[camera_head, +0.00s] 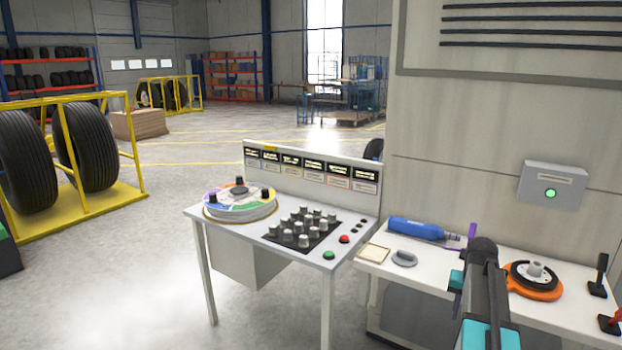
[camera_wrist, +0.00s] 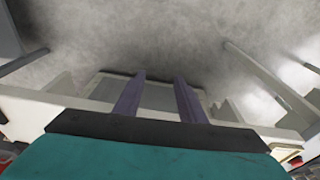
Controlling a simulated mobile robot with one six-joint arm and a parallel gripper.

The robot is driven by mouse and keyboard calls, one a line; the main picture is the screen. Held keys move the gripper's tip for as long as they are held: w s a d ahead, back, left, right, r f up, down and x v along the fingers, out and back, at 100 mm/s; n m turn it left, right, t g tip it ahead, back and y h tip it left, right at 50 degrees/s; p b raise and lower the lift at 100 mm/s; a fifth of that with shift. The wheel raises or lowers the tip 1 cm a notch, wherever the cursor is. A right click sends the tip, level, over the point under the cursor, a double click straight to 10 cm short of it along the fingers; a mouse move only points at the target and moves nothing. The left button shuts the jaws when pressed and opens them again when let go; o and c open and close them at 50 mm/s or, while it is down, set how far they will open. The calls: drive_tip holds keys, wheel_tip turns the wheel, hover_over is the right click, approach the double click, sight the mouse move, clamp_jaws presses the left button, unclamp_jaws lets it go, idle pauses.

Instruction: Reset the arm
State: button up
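My arm reaches out over the right-hand white table (camera_head: 440,262) in the head view, in its lower right part. Its dark link hides part of the table. Purple fingers of my gripper (camera_head: 463,262) show beside the link, partly hidden by it. In the wrist view, the two purple fingers of my gripper (camera_wrist: 159,80) stand apart with nothing between them. Below the fingers there are pale table parts and grey floor. My gripper is open and empty.
A blue bottle (camera_head: 416,228), a grey oval piece (camera_head: 404,258) and an orange round device (camera_head: 534,284) lie on the right-hand table. Levers (camera_head: 599,275) stand at its right end. A control desk (camera_head: 290,250) with knobs stands left. Open floor (camera_head: 110,270) lies further left.

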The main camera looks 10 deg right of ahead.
drive_tip(key=s+a+f+n+g+y, duration=0.1)
drive_tip(key=s+a+f+n+g, duration=0.15)
drive_tip(key=a+f, duration=1.1)
drive_tip(key=s+a+f+n+g+y, duration=0.15)
drive_tip(key=s+a+f, duration=0.25)
drive_tip(key=a+f, duration=0.95)
drive_tip(key=s+a+f+n+g, duration=0.1)
drive_tip(key=s+a+f, duration=0.3)
drive_tip(key=s, duration=0.4)
drive_tip(key=s+a+f+n+g, duration=0.1)
drive_tip(key=s+a+f, duration=0.4)
drive_tip(key=s, duration=0.3)
drive_tip(key=s+a+f+n+g+h, duration=0.1)
drive_tip(key=s+a+f, duration=0.3)
drive_tip(key=s, duration=0.4)
drive_tip(key=shift+s+a+f+n, duration=0.3)
drive_tip(key=shift+a+f+n, duration=0.1)
drive_tip(key=shift+f+n, duration=0.3)
